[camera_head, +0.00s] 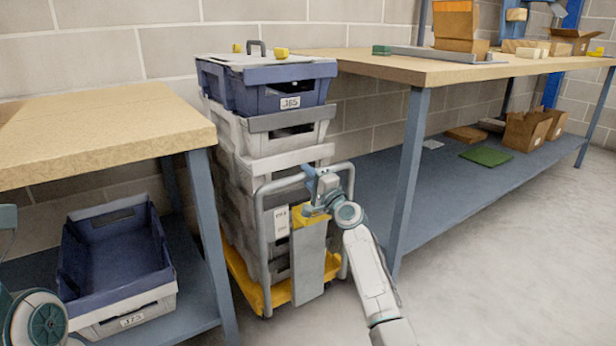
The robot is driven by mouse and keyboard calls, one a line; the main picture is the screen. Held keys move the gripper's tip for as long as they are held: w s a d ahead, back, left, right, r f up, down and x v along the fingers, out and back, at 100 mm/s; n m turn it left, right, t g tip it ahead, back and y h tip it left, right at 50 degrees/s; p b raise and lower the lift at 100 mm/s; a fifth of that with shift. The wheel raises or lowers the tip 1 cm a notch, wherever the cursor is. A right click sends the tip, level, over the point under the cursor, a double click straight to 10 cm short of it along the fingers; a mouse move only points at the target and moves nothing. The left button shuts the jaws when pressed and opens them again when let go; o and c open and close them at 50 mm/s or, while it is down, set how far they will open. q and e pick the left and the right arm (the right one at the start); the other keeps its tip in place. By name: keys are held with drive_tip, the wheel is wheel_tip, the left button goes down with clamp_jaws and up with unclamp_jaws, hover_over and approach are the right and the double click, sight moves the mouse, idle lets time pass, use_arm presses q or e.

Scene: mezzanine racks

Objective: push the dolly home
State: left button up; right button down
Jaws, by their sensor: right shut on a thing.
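The dolly (237,272) has a yellow base and a grey tubular handle frame. It stands in the gap between two benches, close to the brick wall. It carries a stack of grey crates (238,180) with a blue crate (230,95) on top. My right gripper (312,188) is shut on the dolly's handle, at the upper right of the frame; its fingertips are partly hidden. A grey panel (309,262) with a yellow top is at the dolly's front. Part of my left arm shows at the left edge; its gripper is out of view.
A left bench (90,135) has a blue-grey crate (120,300) on its lower shelf. A right bench (440,72) holds boxes, and its leg (408,185) stands just right of the dolly. The floor (500,270) at the right front is clear.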

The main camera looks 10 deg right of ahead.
drive_tip(key=shift+w+r, duration=0.1)
drive_tip(key=shift+r, duration=0.1)
drive_tip(key=c, duration=1.7)
unclamp_jaws()
drive_tip(key=o, duration=0.4)
drive_tip(key=shift+w+f, duration=0.1)
drive_tip(key=shift+w+a+f, duration=0.1)
